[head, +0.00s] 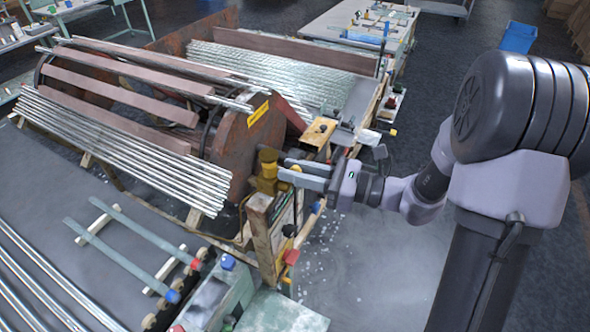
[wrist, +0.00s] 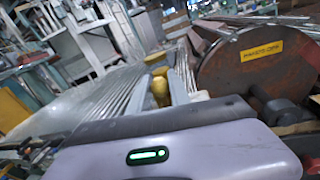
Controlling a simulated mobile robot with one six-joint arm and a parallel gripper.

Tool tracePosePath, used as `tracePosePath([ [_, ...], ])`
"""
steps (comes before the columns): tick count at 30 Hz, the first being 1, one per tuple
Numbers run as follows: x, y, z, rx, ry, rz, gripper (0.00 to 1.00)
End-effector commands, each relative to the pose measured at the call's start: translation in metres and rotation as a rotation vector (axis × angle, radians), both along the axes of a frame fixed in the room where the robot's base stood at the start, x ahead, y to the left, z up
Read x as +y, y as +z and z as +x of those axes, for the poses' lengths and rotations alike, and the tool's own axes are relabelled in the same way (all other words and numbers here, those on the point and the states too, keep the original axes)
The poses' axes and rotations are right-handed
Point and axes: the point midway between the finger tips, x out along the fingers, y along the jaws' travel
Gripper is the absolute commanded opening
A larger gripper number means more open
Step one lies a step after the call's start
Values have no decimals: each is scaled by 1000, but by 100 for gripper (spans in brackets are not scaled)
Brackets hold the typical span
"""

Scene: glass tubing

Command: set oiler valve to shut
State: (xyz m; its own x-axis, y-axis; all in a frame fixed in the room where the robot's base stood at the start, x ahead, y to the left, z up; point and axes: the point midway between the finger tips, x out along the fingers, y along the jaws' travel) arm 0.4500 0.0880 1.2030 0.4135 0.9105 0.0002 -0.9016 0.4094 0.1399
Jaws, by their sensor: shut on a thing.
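The oiler valve (head: 265,185) is a small yellow fitting with a darker top, on the wooden frame beside the rusty drum's end. It also shows in the wrist view as a yellow piece (wrist: 159,87) between my two grey fingers. My gripper (head: 280,174) reaches in from the right, roughly level, and is shut on the oiler valve. The fingers hide part of the valve, so I cannot tell which position it is set to.
The rusty drum (head: 233,150) with a yellow label stands just behind the valve, with glass tubes (head: 120,145) laid along it. The wooden frame post (head: 262,230) stands below my gripper. A green bench (head: 270,312) is at the front. Open floor (head: 370,270) lies to the right.

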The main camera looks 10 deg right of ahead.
Motion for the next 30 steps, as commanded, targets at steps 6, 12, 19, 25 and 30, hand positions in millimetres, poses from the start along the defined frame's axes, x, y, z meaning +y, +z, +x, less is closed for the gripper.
tracePosePath([
  [6,-1,1,1,32,0,20,0],
  [12,-4,0,6,131,1,85,0],
  [19,-10,-3,14,304,1,199,0],
  [25,-14,-9,21,463,0,306,0],
  [30,-17,-15,26,597,0,394,0],
])
